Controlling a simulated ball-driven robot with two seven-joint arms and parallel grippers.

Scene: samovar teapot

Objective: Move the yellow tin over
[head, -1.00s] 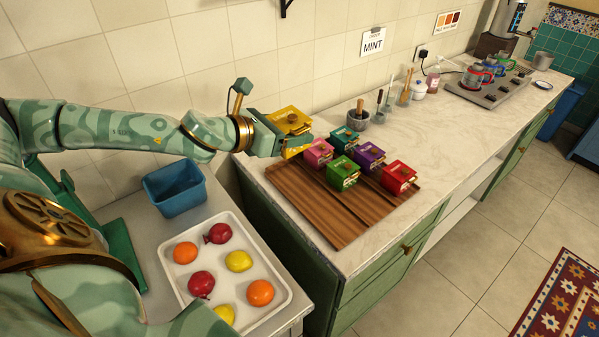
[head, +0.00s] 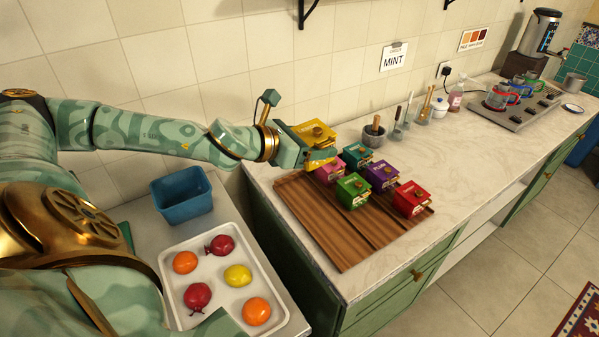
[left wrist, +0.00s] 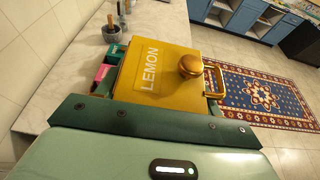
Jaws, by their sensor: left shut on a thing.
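The yellow tin (head: 314,134) is a square box with a round knob on its lid. My left gripper (head: 308,158) is shut on the yellow tin from the left. In the left wrist view the yellow tin (left wrist: 160,75) fills the middle, with LEMON on its lid, a gold knob and a gold handle. The tin looks upright; I cannot tell whether its base touches anything. My right gripper is not in view.
Green (head: 352,190), teal (head: 357,155), purple (head: 382,174) and red (head: 411,199) tins stand close by on the board. A mortar (head: 374,136) stands behind them. The board's front left part is bare. A blue bin (head: 182,197) and fruit tray (head: 237,244) are at left.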

